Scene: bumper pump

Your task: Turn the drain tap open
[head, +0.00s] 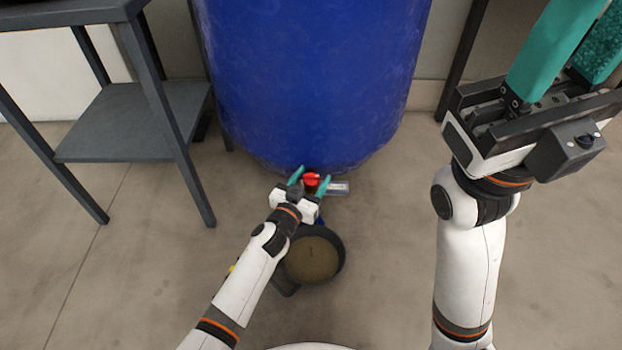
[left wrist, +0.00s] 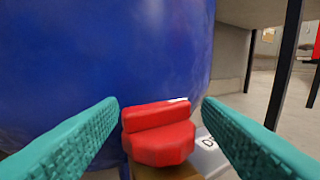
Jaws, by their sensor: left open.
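The red drain tap (head: 312,180) sits low on the front of the blue barrel (head: 315,75). In the left wrist view the red tap (left wrist: 158,133) has a raised bar handle lying roughly crosswise, with a small white mark at its right end. My left gripper (head: 310,177) is open, with one teal finger on each side of the tap. In the left wrist view a gap shows between the tap and each finger. My right gripper (head: 588,45) is raised at the upper right, away from the barrel, its fingers apart and their tips cut off by the frame.
A dark round pan (head: 342,250) with brownish contents stands on the floor below the tap, partly behind my left arm. A small label plate (head: 338,188) is right of the tap. A grey shelf table (head: 120,120) stands left of the barrel. The floor right of the pan is clear.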

